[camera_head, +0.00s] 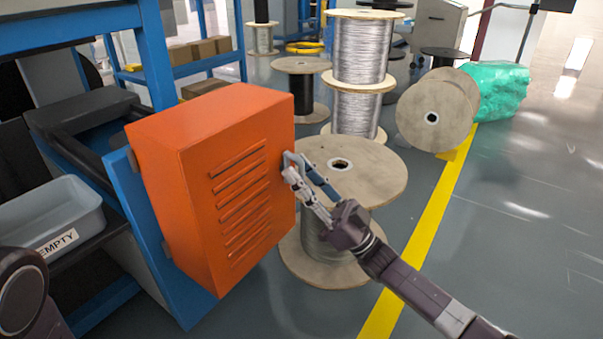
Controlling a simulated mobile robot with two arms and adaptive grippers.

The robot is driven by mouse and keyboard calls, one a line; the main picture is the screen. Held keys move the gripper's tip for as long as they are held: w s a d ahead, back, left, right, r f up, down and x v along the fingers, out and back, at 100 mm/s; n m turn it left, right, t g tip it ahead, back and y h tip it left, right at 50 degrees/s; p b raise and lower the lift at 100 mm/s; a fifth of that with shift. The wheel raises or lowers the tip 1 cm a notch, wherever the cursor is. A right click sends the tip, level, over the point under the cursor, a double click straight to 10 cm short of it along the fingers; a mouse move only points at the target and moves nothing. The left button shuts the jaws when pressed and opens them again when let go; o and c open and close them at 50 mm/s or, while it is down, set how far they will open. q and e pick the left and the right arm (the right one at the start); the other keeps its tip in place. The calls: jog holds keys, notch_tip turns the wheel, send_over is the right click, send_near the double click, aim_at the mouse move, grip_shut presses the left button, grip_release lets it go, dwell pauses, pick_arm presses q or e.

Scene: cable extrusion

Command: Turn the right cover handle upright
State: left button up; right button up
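The orange cover (222,190) is a louvred box on a blue frame, left of the middle in the head view. My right gripper (289,166) is at the right edge of its front face, in the upper half. Its two grey fingers reach left and overlap that edge in the picture. A small dark spot shows at the fingertips. The cover's handle cannot be made out clearly; the fingers may hide it. I cannot tell whether the fingers touch or grip anything. Only a dark part of my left arm shows at the lower left; my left gripper is out of view.
A wooden cable spool (375,170) stands just behind my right gripper. More spools (359,55) stand behind, and one lies tipped (418,118) by a green wrapped bundle (499,88). A grey bin labelled EMPTY (85,195) is at the left. The floor (530,240) at right is clear.

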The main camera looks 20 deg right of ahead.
jog(key=v, duration=1.2)
dwell(0.3)
